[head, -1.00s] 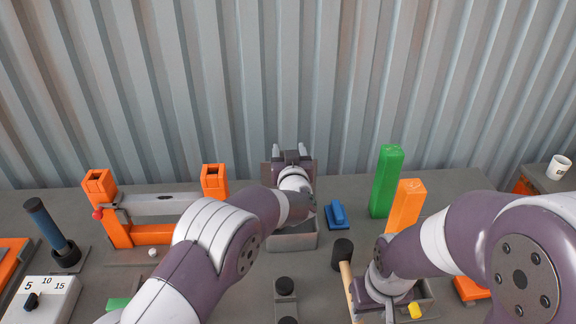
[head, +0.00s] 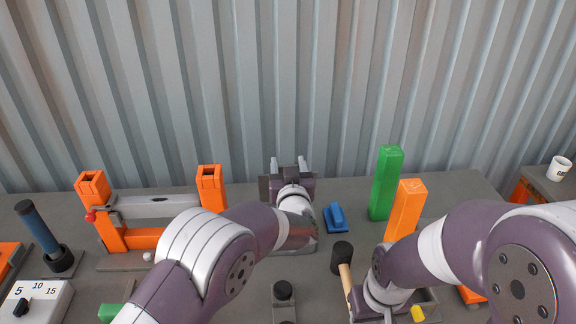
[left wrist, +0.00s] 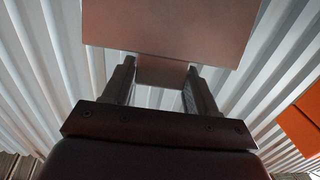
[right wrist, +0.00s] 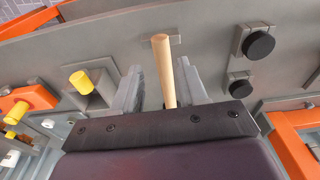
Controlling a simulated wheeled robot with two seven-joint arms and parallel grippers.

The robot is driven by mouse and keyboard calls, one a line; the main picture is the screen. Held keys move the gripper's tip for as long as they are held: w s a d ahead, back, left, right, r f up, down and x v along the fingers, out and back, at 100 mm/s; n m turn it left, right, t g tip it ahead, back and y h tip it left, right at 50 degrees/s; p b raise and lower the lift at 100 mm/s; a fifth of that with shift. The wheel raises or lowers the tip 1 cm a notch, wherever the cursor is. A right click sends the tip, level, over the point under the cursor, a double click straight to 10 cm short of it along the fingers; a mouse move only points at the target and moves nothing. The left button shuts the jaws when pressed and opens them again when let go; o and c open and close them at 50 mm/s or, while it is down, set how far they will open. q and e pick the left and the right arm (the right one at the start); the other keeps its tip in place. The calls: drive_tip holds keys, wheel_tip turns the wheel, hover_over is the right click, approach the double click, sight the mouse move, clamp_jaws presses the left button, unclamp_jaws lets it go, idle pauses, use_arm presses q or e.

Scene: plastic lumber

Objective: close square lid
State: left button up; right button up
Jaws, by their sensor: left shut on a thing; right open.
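The square lid (left wrist: 170,28) is a flat brownish panel that fills the top of the left wrist view. Its small tab (left wrist: 162,72) sits between the fingers of my left gripper (left wrist: 160,75), which is shut on it. In the head view my left gripper (head: 289,165) is at the back middle of the table, with a dark edge of the lid (head: 264,188) showing beside it. The grey box (head: 306,249) below is mostly hidden by my left arm. My right gripper (right wrist: 165,85) is open, with a wooden hammer handle (right wrist: 165,70) between its fingers, apparently not gripped.
The hammer's black head (head: 342,257) lies near a blue block (head: 336,216). Green (head: 386,183) and orange (head: 405,208) posts stand to the right. An orange frame (head: 135,238) stands left, near a dial box (head: 40,300). A corrugated wall (head: 290,80) closes the back.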

use_arm(q)
drive_tip(key=o, duration=1.4)
drive_tip(key=shift+f, duration=0.1)
drive_tip(key=shift+s, duration=0.1)
use_arm(e)
drive_tip(key=shift+f+b, duration=0.85)
drive_tip(key=shift+f, duration=0.05)
use_arm(q)
drive_tip(key=s, duration=1.2)
drive_tip(key=shift+s+r, duration=0.2)
drive_tip(key=shift+s, duration=0.15)
